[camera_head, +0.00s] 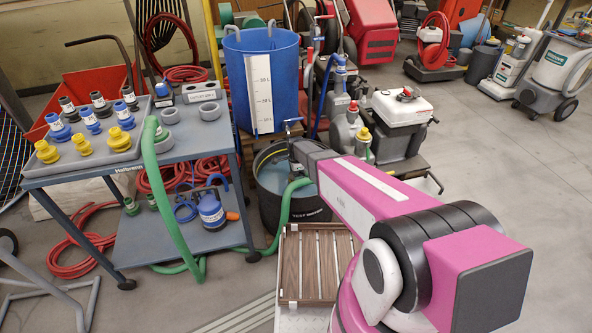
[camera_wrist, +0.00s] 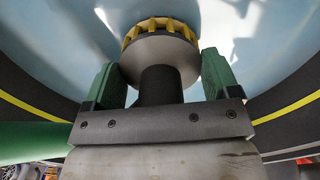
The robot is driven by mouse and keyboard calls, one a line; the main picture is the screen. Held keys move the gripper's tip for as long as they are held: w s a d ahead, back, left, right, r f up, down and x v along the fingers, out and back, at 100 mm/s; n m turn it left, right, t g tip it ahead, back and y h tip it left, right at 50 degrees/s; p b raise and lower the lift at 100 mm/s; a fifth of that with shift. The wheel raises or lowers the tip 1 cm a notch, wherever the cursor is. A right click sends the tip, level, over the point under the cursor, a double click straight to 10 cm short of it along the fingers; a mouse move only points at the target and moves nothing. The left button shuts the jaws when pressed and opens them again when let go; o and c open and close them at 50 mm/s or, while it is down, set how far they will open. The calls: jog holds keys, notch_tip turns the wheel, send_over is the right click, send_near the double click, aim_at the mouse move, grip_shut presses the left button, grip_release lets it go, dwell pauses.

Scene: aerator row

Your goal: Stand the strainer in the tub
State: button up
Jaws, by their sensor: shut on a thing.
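The black tub (camera_head: 272,207) stands on the floor behind a slatted wooden crate, with pale blue water inside. In the wrist view its dark wall with a yellow line (camera_wrist: 285,112) curves around both sides. My gripper (camera_wrist: 160,88) points into the tub, its green fingers shut on the dark neck of the strainer (camera_wrist: 160,48). The strainer has a grey disc and a yellow ribbed end, which faces away from the gripper toward the pale blue tub interior. Whether it touches the bottom is not clear. In the head view my arm hides the fingers and strainer.
A tall blue barrel (camera_head: 262,80) stands just behind the tub. A green hose (camera_head: 165,195) hangs from the grey trolley (camera_head: 150,165) at left; a green hose also runs up beside the tub. The slatted crate (camera_head: 316,265) lies in front.

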jog(key=shift+f, duration=9.9)
jog(key=shift+f, duration=0.65)
jog(key=o, duration=1)
jog(key=shift+r, duration=0.15)
notch_tip(320, 180, up, 11)
jog(key=shift+f, duration=0.2)
jog(key=shift+a, duration=0.1)
